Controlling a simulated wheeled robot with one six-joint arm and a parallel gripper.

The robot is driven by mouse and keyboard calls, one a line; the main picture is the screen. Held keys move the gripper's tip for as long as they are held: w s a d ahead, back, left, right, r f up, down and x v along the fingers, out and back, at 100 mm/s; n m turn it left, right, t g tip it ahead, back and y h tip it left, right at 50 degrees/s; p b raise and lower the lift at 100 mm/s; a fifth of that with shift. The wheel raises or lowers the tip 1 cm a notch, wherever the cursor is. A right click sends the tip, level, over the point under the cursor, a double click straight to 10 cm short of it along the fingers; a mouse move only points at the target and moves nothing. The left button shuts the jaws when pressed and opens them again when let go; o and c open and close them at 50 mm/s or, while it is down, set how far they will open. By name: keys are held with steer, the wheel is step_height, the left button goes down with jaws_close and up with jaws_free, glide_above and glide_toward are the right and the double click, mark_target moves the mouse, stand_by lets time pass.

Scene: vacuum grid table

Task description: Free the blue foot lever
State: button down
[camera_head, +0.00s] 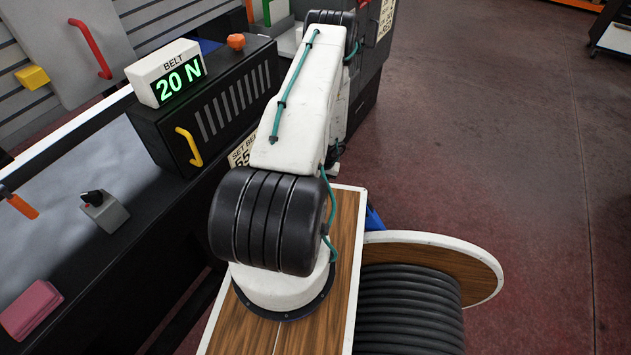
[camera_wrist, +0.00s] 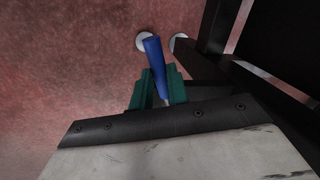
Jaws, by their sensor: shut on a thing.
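The blue foot lever (camera_wrist: 154,62) shows in the wrist view as a slim blue bar above the dark red floor. My gripper (camera_wrist: 158,88) has its two teal fingers on either side of the lever's near part and is shut on it. The lever's far end sticks out beyond the fingertips. How the lever is joined or blocked is hidden. In the head view my arm covers the middle and my gripper is out of sight. A small blue patch (camera_head: 373,218) shows beside my arm there; I cannot tell what it is.
In the wrist view a black frame (camera_wrist: 220,60) stands close at the right, with pale round discs (camera_wrist: 145,42) on the floor. In the head view a machine bench with a "BELT 20 N" display (camera_head: 172,76) is at left, and a cable drum (camera_head: 440,255) at lower right.

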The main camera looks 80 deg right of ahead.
steer(key=c, duration=1.3)
jaws_free()
steer(key=shift+c, duration=0.2)
steer(key=shift+r, duration=0.1)
step_height(320, 180, up, 8)
steer(key=s, duration=0.1)
steer(key=shift+s+f, duration=0.2)
steer(key=shift+s, duration=0.05)
